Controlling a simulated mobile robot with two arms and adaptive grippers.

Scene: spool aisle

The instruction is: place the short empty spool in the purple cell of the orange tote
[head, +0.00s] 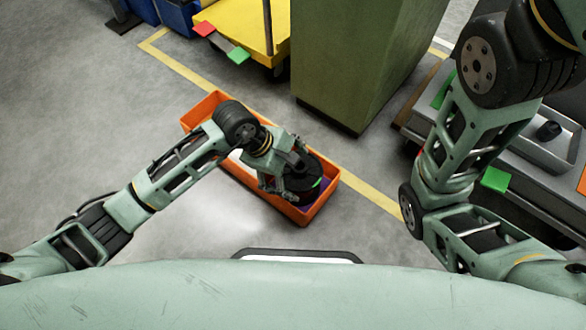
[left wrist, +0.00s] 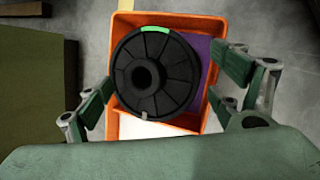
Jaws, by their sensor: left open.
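The black spool (head: 313,187), with a green mark on its flange, is at the near end of the orange tote (head: 325,206). In the left wrist view the spool (left wrist: 183,75) shows face-on, with the purple cell (left wrist: 203,55) visible along its right side. Its flange overlaps the tote's left rim there, and I cannot tell whether it rests on the cell floor. My left gripper (head: 285,187) is above the spool and open. Its fingers stand either side of the spool, apart from it. My right arm shows at the right, but its gripper does not.
A white cell (left wrist: 150,128) adjoins the purple one. A green block (head: 365,60) stands just behind the tote. A yellow cart (head: 245,25) is at the back. A grey tray (head: 545,145) lies on a bench at the right. Floor left of the tote is clear.

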